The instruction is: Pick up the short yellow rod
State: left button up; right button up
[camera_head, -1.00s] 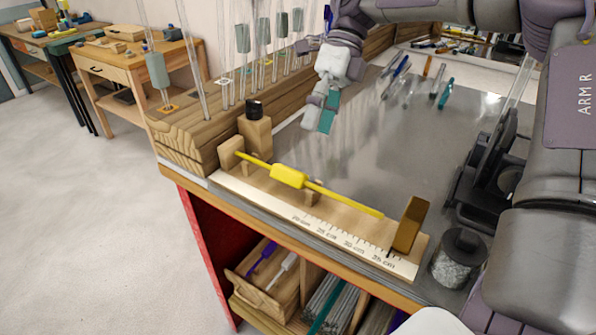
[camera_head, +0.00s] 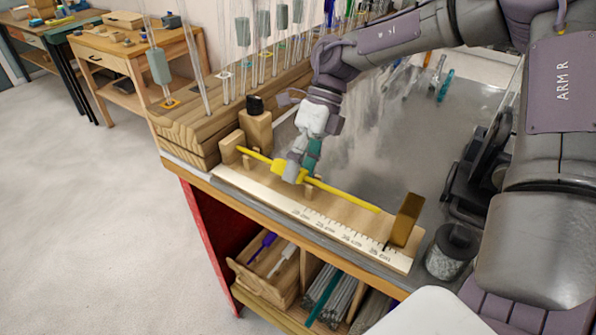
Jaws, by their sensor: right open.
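A yellow rod (camera_head: 345,194) with a thicker yellow sleeve near its middle lies across small supports on a wooden measuring jig (camera_head: 333,233). It is the only yellow rod I see, and its length class is hard to judge. My right gripper (camera_head: 300,169) points down at the sleeve, with a grey finger and a teal part in front of it. The gripper is open. The fingers hide most of the sleeve, so I cannot tell whether they touch it. My left gripper is not in view.
A wooden end block (camera_head: 406,221) closes the jig's right end; a black-topped wooden block (camera_head: 256,127) stands behind its left end. A wooden rack (camera_head: 190,135) holds upright glass rods. A grey metal cup (camera_head: 452,250) stands at right. The grey bench top (camera_head: 400,155) has free room.

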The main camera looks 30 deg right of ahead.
grip_shut()
jog(key=shift+r, duration=0.1)
